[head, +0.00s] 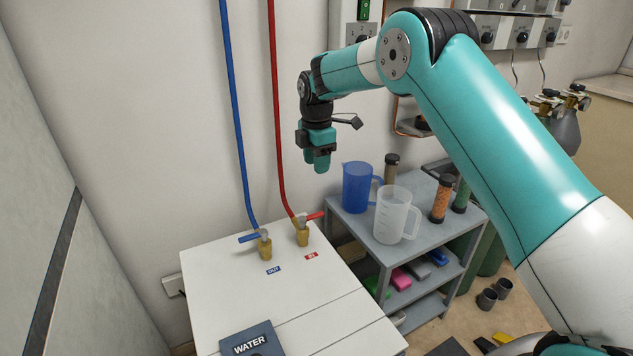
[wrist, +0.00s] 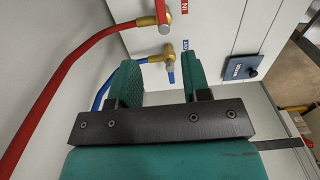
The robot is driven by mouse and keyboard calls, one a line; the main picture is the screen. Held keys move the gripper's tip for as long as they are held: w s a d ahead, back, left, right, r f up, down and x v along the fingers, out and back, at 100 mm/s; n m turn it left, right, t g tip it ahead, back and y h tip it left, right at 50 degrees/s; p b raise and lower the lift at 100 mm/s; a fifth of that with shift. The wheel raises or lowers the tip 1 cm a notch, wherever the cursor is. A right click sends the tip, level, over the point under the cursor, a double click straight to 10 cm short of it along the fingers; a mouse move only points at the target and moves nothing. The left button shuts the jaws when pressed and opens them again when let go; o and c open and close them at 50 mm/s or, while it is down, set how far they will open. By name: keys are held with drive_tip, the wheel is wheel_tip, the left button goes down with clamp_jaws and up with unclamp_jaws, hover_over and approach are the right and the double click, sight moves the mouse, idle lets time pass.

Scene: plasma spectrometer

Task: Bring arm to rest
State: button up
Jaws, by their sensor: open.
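My teal arm reaches in from the right of the head view. My gripper (head: 319,163) hangs above and behind the white water cabinet (head: 215,300), to the right of the red hose (head: 274,110). In the wrist view my gripper (wrist: 160,80) has its two teal fingers apart, with nothing held between them. Beyond the fingers show the red-handled valve (wrist: 163,14) and the blue-handled valve (wrist: 170,62). Both valves stand on the cabinet top in the head view. The gripper appears clear of both valves.
A grey shelf cart (head: 352,222) stands right of the cabinet with a blue jug (head: 357,187), a clear jug (head: 392,214) and several capped columns. A blue hose (head: 238,120) runs down the wall. Gas cylinders (head: 565,125) stand at the right. Open air surrounds the gripper.

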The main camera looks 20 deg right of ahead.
wheel_tip(320, 180, up, 2)
drive_tip(key=shift+r, duration=0.1)
idle(0.4)
drive_tip(key=s+a+r+m+p, duration=0.3)
drive_tip(key=s+a+r, duration=0.1)
drive_tip(key=s+r, duration=0.55)
drive_tip(key=s+a+r+m+y+p, duration=0.1)
drive_tip(key=s+r+m, duration=0.1)
drive_tip(key=s, duration=0.8)
drive_tip(key=s+a+r+m+y+p, duration=0.1)
drive_tip(key=s+a+r+m+p, duration=0.1)
drive_tip(key=s, duration=0.9)
drive_tip(key=s+a+r+m+y+p, duration=0.1)
drive_tip(key=s+m, duration=0.4)
drive_tip(key=s, duration=0.6)
wheel_tip(320, 180, up, 3)
drive_tip(key=shift+a+f+m+y+p, duration=0.1)
drive_tip(key=shift+a+m+y+p, duration=0.1)
drive_tip(key=shift+m+y+p, duration=0.3)
